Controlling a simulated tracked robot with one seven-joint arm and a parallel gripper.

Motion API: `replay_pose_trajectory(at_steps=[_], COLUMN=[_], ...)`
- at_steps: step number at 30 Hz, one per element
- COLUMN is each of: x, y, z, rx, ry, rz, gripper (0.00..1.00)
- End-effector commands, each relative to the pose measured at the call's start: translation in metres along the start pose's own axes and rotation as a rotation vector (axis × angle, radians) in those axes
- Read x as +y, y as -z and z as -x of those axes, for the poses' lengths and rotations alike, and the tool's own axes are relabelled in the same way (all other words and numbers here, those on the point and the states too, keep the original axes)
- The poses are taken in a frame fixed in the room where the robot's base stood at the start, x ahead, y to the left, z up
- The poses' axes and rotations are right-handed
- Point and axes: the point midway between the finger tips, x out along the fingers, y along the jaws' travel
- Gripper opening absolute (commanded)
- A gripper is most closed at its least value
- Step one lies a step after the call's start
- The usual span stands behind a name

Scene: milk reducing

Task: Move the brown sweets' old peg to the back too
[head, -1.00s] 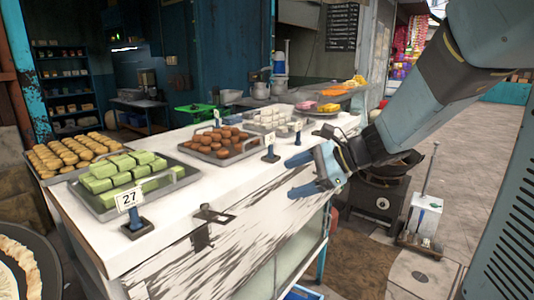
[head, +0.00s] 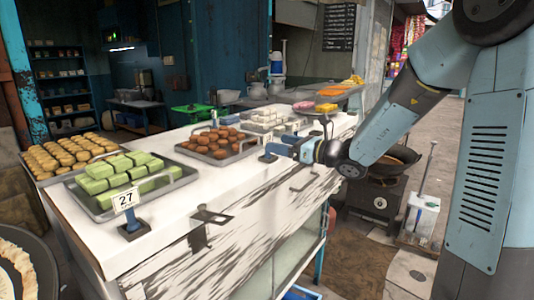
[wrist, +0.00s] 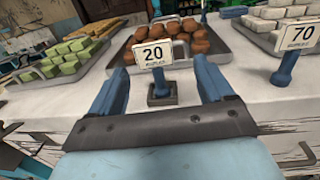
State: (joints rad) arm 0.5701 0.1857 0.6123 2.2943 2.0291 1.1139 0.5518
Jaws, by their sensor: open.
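The brown sweets (wrist: 172,40) lie on a metal tray in the middle of the white counter; they also show in the head view (head: 216,141). A blue peg (wrist: 160,78) with a white "20" tag (wrist: 153,54) stands upright on a dark base at the tray's front edge. My gripper (wrist: 160,68) is open, with one blue finger on each side of this peg and nothing clamped. In the head view my gripper (head: 279,148) is at the counter's front edge and largely hides the peg.
A "70" peg (wrist: 288,66) stands to the right before the white sweets (wrist: 279,16). Green sweets (head: 124,170) with a "27" tag (head: 126,199) are at left. A small blue upright (wrist: 203,12) shows behind the brown tray. Bare counter (head: 200,193) lies in front.

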Motion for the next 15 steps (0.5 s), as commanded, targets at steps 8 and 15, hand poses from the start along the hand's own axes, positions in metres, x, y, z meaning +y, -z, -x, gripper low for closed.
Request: replay_pose_trajectory(at_steps=[8,15], x=[0.001,0.005], y=[0.0,-0.002], z=[-0.02,-0.048], rx=[0.0,0.0], ry=[-0.001,-0.003], rz=[-0.001,-0.001], gripper=[0.81,0.81])
